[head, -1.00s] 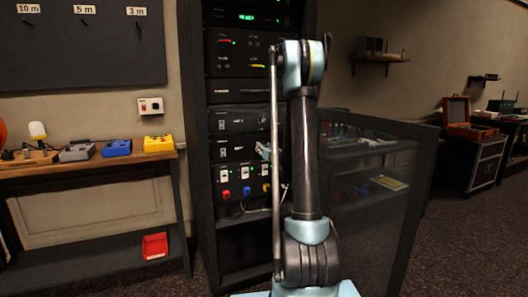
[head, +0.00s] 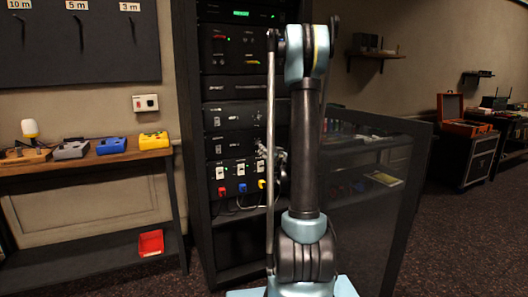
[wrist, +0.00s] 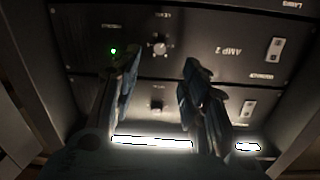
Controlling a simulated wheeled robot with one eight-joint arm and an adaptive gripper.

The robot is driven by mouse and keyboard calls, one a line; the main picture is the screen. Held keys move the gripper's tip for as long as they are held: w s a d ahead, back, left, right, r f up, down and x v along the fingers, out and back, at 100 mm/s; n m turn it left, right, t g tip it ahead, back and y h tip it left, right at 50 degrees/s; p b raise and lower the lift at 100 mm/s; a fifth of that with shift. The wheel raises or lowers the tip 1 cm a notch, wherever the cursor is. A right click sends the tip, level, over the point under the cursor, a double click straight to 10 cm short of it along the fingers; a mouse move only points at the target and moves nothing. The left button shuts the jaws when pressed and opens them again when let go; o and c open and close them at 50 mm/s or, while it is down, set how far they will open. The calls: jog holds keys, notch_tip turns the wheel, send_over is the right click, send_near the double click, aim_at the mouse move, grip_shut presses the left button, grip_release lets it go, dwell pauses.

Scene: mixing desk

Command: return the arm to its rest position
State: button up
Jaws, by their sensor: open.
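My arm (head: 305,160) stands upright in the middle of the head view and covers part of the equipment rack. My gripper (wrist: 160,85) is open in the wrist view, its two fingers apart with nothing between them. It faces the rack's amplifier panels (wrist: 215,50), one of them labelled AMP 2, with knobs, a green light and pale switches.
The open rack (head: 190,150) has a dark glazed door (head: 365,220) swung out on the right. A wooden bench (head: 85,165) with several coloured boxes stands left, a red bin (head: 151,243) on its lower shelf. An orange case (head: 462,118) sits at far right. Dark carpet lies between.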

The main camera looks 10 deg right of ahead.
jog(key=shift+s+d, duration=0.1)
jog(key=shift+s, duration=0.5)
